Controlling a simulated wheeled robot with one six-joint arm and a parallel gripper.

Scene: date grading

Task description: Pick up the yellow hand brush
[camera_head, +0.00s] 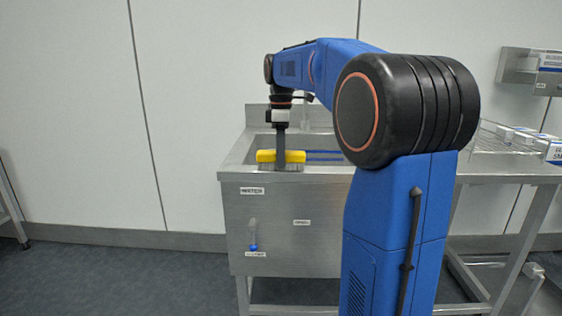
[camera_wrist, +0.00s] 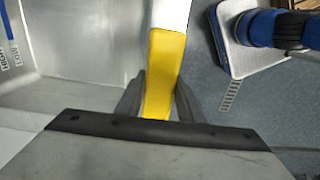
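The yellow hand brush (camera_head: 266,156) is at the front rim of the steel sink in the head view, long side across the picture, grey bristles below its yellow body. I cannot tell whether it rests on the rim. My gripper (camera_head: 280,166) points straight down over it, a finger crossing in front of its middle. In the wrist view the yellow brush (camera_wrist: 160,80) runs between the two dark fingers of my gripper (camera_wrist: 160,84). The fingers lie close along both its sides. Whether they press on it is not clear.
The steel sink (camera_head: 285,215) has a label reading WATER on its front. A wire rack (camera_head: 497,140) and white-and-blue boxes (camera_head: 553,152) are on the bench at right. A wall shelf (camera_head: 514,66) hangs above.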

